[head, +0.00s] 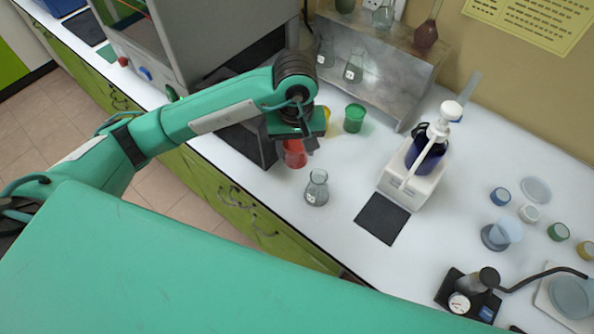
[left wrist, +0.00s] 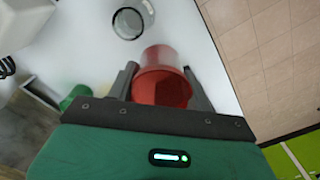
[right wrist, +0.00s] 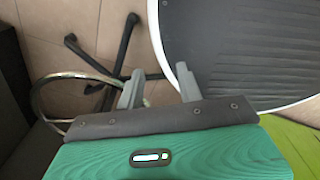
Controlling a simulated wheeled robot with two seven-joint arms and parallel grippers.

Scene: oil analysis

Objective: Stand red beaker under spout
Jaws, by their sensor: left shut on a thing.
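The red beaker (head: 294,154) is at the counter's front edge side, below my left gripper (head: 300,143). In the left wrist view the red beaker (left wrist: 161,78) sits between the two fingers of my left gripper (left wrist: 162,85), which is shut on it. I cannot tell whether its base touches the counter. The spout belongs to a white dispenser (head: 438,128) on a dark blue bottle, standing on a white base (head: 408,185) to the right. A black square pad (head: 382,218) lies in front of it. My right gripper (right wrist: 158,88) is open and empty, above a chair and the floor.
A clear flask (head: 316,188) stands between the red beaker and the pad. A green beaker (head: 354,118) and a yellow one (head: 327,119) stand behind. A metal shelf (head: 385,62) holds glassware at the back.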

